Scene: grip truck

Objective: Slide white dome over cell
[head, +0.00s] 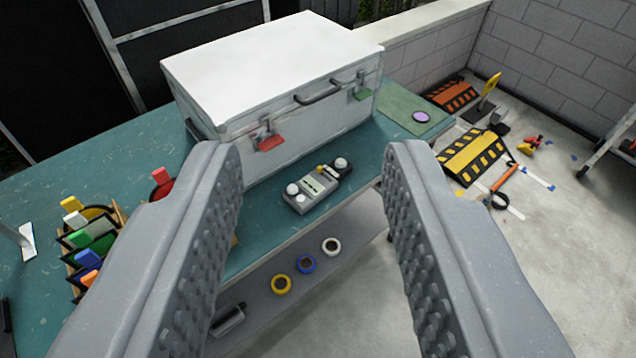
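A small grey device (316,189) lies on the green bench top in front of the metal case. It carries small round white domes: one on its near left end (292,188) and one on its far right end (341,163). A small yellow part (320,168) sits between them. I cannot tell which part is the cell. My gripper (314,150) is open and empty, its two ribbed grey fingers wide apart. The device shows in the gap between the fingers, farther off, and nothing touches it.
A large white-topped metal case (275,70) with red and green latches stands behind the device. A rack of coloured tools (85,240) is at left. Tape rolls (306,263) lie on a lower shelf. Bare floor shows at lower right.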

